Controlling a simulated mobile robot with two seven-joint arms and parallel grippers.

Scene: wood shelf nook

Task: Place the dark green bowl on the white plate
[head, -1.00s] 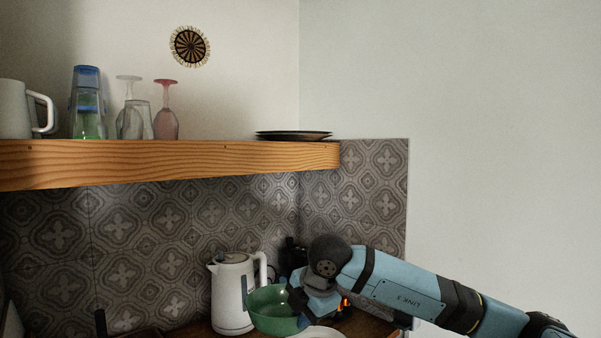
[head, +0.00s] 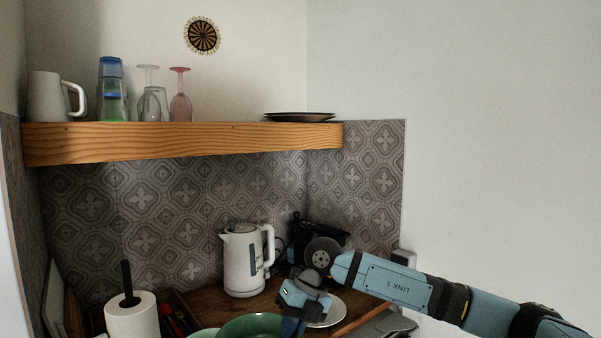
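The dark green bowl (head: 252,325) is at the bottom edge of the head view, left of the white plate, and its lower part is cut off. My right gripper (head: 293,324) reaches in from the right and is at the bowl's right rim. It appears shut on that rim, though the fingertips are partly hidden. The white plate (head: 328,314) lies on the wooden counter behind and to the right of the bowl, partly covered by my gripper. My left gripper is not in view.
A white kettle (head: 243,262) stands behind the bowl, with a black appliance (head: 318,236) to its right. A paper towel roll on a holder (head: 132,316) is at the lower left. A wooden shelf (head: 180,141) with a jug, glasses and dark plates hangs above.

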